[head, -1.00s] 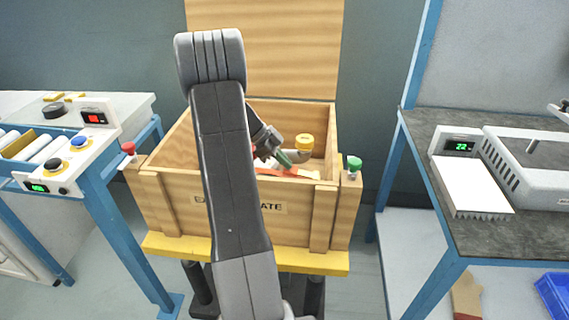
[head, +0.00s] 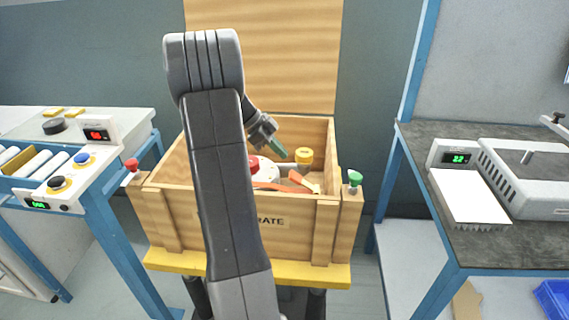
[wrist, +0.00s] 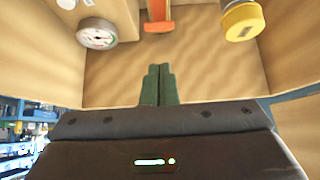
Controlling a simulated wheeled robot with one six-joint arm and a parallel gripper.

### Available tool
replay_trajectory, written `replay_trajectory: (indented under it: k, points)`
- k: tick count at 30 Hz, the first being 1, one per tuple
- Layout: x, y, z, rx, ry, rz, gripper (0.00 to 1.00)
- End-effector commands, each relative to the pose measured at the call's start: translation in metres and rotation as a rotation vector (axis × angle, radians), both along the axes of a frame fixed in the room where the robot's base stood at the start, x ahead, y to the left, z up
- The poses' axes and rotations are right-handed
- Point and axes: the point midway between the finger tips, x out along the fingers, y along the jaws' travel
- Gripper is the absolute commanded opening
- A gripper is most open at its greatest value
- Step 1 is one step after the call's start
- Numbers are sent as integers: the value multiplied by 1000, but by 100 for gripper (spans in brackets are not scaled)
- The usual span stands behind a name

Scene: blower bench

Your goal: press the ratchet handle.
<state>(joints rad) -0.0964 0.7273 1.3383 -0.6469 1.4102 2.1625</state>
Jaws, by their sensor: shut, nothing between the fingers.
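An orange handle, which I take to be the ratchet handle (head: 304,181), lies inside the wooden crate (head: 325,230). In the wrist view the orange handle (wrist: 158,24) shows at the top middle, beyond my fingertips and apart from them. My gripper (head: 282,152) is above the crate's inside, with its green fingers tilted down to the right. The fingers (wrist: 159,70) are shut together with nothing between them. A bare wooden surface fills the view behind them.
A round gauge (wrist: 97,33) shows in the wrist view. Red (head: 131,165) and green (head: 354,178) knobs stand at the crate's front corners. Benches flank it.

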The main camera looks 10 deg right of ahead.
Motion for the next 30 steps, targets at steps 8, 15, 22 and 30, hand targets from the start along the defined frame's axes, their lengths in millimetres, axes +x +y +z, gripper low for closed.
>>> replay_trajectory:
  k: [8, 15, 22, 30]
  points:
    - [5, 18, 34, 0, -1, 1, 0]
    - [6, 21, 38, 0, 1, 1, 0]
    - [6, 21, 38, 0, 1, 1, 0]
    - [6, 20, 37, -1, 0, 0, 0]
